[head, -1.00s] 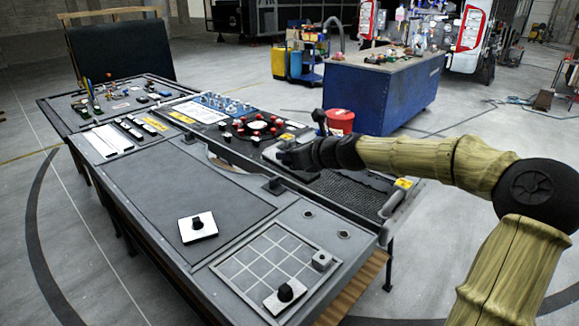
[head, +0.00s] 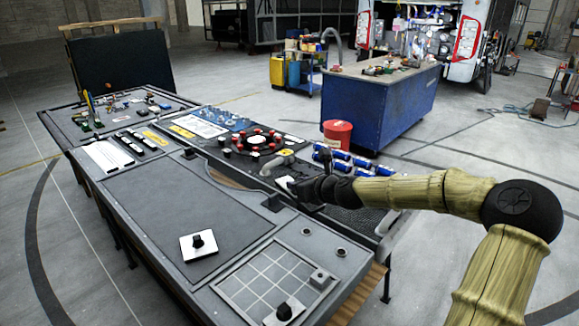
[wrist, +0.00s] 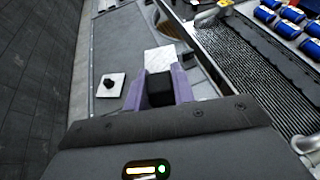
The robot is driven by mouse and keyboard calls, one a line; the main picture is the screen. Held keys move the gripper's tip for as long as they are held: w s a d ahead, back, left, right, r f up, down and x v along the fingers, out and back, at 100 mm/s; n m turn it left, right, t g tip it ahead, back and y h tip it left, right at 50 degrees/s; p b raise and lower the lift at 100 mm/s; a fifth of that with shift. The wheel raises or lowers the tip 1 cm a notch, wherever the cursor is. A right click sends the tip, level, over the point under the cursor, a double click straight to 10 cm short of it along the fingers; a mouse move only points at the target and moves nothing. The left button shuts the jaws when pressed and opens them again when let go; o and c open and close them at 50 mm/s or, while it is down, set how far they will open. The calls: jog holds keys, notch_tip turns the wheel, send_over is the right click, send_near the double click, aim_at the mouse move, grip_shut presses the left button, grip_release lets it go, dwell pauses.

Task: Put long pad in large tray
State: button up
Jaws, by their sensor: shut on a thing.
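My gripper (wrist: 160,92) is shut on the black knob of the long pad, whose white plate (wrist: 158,60) sticks out beyond the purple fingers in the wrist view. In the head view my gripper (head: 306,190) is over the right part of the bench, and a bit of the white pad (head: 284,183) shows at its tip. The large tray appears to be the wide dark grey panel (head: 150,195) on the bench's left; it also shows in the wrist view (wrist: 118,48). A square white pad with a black knob (head: 198,246) lies on it.
Blue cylinders (head: 350,160) and a ribbed black strip (wrist: 245,65) lie right of my gripper. A pipe handle (head: 278,162) stands close behind it.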

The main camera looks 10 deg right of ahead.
jog(key=f+p, duration=0.1)
jog(key=d+f+m+h+p, duration=0.1)
jog(key=p, duration=0.1)
jog(key=f+h+p, duration=0.1)
jog(key=f+p, duration=0.1)
jog(key=shift+s+d+m, duration=0.15)
jog(key=shift+s+m, duration=0.1)
jog(key=shift+m, duration=0.05)
jog(key=s+a+f+m+h+p, duration=0.1)
jog(key=s+a+f+p, duration=0.1)
jog(key=s+p, duration=0.4)
jog(key=s+a+f+m+t+h+p, duration=0.1)
jog(key=s+a+f+m+h+p, duration=0.1)
jog(key=s+f+p, duration=0.2)
jog(key=s+p, duration=0.2)
jog(key=p, duration=0.2)
jog(key=shift+s+a+p, duration=0.25)
jog(key=shift+s+p, duration=0.05)
jog(key=shift+s, duration=0.1)
jog(key=shift+w, duration=0.1)
